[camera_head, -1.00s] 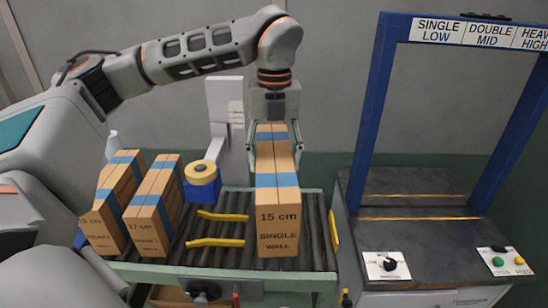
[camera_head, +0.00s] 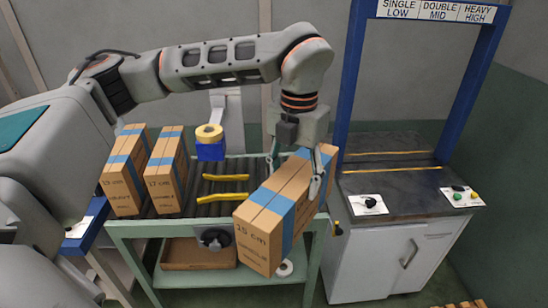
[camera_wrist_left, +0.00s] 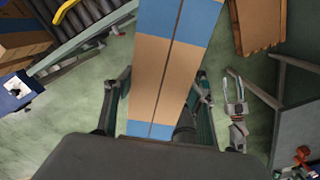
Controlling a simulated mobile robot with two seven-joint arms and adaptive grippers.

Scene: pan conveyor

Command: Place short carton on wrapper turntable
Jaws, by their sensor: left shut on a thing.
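My left gripper (camera_head: 296,170) is shut on a tan carton (camera_head: 262,225) with blue tape bands and a "15 cm" label. It holds the carton tilted in the air in front of the conveyor's right end. In the left wrist view, the carton (camera_wrist_left: 163,75) runs between the two fingers of the gripper (camera_wrist_left: 160,95), with the floor below. To the right stands a machine with a dark top (camera_head: 395,195) and a blue arch (camera_head: 352,80). I cannot make out a turntable.
Two more taped cartons stand on the left: one (camera_head: 125,180) beside another (camera_head: 163,185). A tape roll sits on a blue block (camera_head: 210,151). Yellow bars (camera_head: 225,195) lie across the conveyor rollers. Control panels (camera_head: 368,205) sit on the machine's front edge. Its dark top is clear.

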